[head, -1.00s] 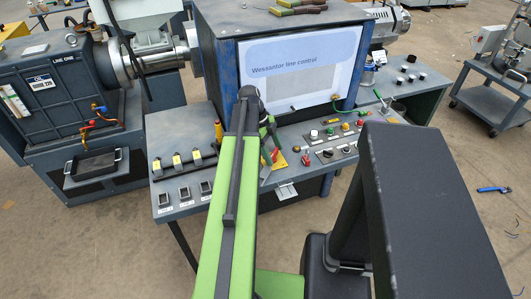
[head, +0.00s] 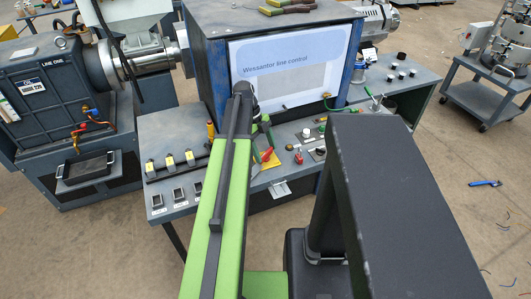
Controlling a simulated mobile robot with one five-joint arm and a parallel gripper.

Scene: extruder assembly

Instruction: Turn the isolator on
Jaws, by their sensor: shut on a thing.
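The isolator, a red handle (head: 267,155) on a yellow plate (head: 257,168), sits on the sloped control desk, just right of my green arm. My gripper (head: 266,148) reaches down to the red handle and is shut on it. My arm hides part of the plate, and the fingertips are small and hard to make out. I cannot tell the handle's exact setting.
The desk (head: 160,130) carries several yellow-topped switches (head: 170,162), black rocker switches (head: 179,195) and coloured buttons (head: 299,158) close by. A blue cabinet with a screen (head: 290,68) rises behind.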

